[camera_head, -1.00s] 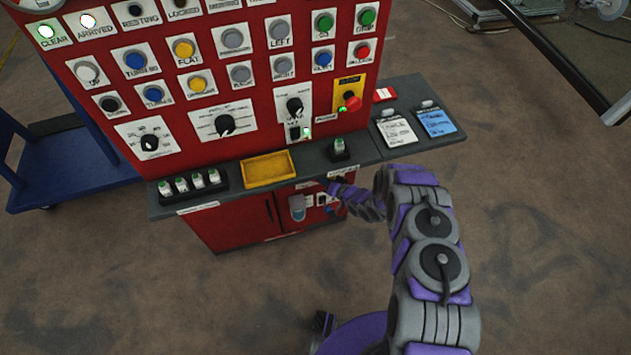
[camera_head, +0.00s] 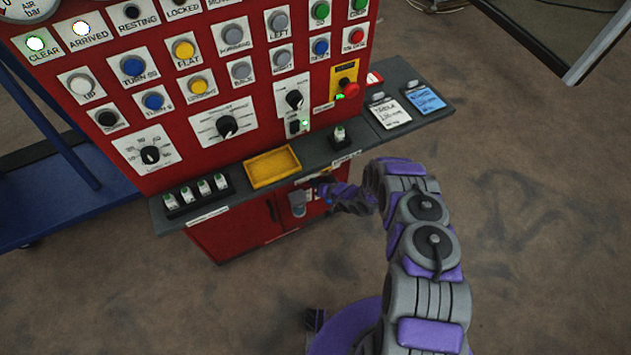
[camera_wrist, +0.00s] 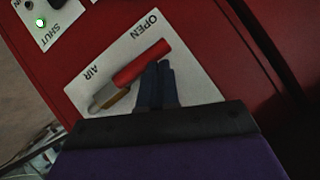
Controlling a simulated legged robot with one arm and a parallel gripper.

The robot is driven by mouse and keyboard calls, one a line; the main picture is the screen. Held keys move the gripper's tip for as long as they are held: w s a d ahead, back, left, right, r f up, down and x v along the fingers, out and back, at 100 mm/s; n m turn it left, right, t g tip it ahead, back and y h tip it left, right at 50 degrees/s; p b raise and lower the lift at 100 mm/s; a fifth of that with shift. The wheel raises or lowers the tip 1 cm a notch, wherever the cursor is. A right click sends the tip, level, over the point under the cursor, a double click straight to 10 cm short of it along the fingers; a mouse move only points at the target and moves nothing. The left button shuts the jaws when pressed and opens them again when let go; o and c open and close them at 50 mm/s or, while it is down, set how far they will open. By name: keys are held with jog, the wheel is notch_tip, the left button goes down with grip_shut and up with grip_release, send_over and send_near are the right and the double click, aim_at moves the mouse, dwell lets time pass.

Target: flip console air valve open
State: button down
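The air valve shows in the wrist view as a red lever handle (camera_wrist: 141,63) on a brass body (camera_wrist: 112,97), mounted on a white plate (camera_wrist: 187,70) marked OPEN and AIR. The handle slants from the brass body up and right, with its outer end near the word OPEN. My gripper (camera_wrist: 159,68) has its dark fingers close together, with their tips against or just beside the lower side of the handle's outer end. I cannot tell whether they touch. In the head view my gripper (camera_head: 318,186) is at the console's lower front, below the shelf; the valve is too small and covered there to make out.
The red console (camera_head: 170,100) carries many buttons and knobs. Its grey shelf (camera_head: 235,195) juts out above my gripper and holds a yellow tray (camera_head: 248,178). A blue cart (camera_head: 60,205) stands at left. The floor at right is clear. A lit green lamp (camera_wrist: 41,22) is near SHUT.

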jog(key=shift+s+a+f, duration=0.1)
jog(key=shift+s+a, duration=0.05)
jog(key=shift+a, duration=0.1)
dwell(0.3)
jog(key=s+d+r+p, duration=0.4)
jog(key=s+r, duration=0.3)
jog(key=r, duration=0.2)
jog(key=shift+s+d+r, duration=0.2)
jog(key=shift+d+r, duration=0.05)
jog(key=shift+d, duration=0.45)
